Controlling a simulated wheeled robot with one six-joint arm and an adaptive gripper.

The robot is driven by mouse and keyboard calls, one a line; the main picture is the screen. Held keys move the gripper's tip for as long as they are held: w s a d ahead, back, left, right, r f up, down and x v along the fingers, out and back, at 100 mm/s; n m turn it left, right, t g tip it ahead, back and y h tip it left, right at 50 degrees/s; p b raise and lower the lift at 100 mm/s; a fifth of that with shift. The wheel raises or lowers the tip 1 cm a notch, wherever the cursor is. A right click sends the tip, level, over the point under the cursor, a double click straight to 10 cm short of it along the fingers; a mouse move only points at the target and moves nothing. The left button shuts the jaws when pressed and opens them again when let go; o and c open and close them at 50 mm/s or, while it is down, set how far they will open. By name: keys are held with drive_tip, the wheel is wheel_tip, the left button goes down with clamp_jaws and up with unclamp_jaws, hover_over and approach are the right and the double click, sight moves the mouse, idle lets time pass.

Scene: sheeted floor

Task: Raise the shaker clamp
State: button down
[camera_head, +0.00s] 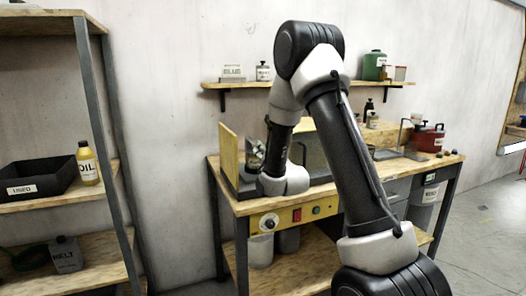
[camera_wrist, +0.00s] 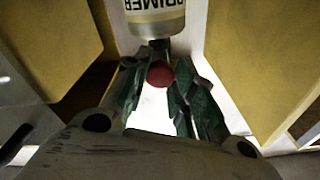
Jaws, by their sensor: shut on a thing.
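The shaker stands on the workbench in the head view, with a yellow side panel (camera_head: 228,150) at its left. My gripper (camera_head: 256,153) reaches in beside this panel, and my arm hides much of the shaker. In the wrist view my gripper's green fingers (camera_wrist: 165,80) are shut on a red round knob (camera_wrist: 160,74), which I take to be the clamp's handle. A container labelled PRIMER (camera_wrist: 155,14) shows just beyond the knob, between yellow panels. The rest of the clamp is hidden, so I cannot tell its height.
The workbench (camera_head: 425,167) carries a red can (camera_head: 428,139) at the right. A yellow control panel (camera_head: 278,219) is on its front. A wall shelf (camera_head: 222,85) is above. A shelving unit with a black bin (camera_head: 38,177) and an oil bottle (camera_head: 87,163) stands left.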

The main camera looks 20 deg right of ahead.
drive_tip(key=c, duration=1.1)
unclamp_jaws()
drive_tip(key=shift+f, duration=0.1)
drive_tip(key=shift+c, duration=0.2)
drive_tip(key=s, duration=0.7)
drive_tip(key=shift+s+f, duration=0.25)
drive_tip(key=shift+f, duration=0.15)
drive_tip(key=shift+r, duration=0.1)
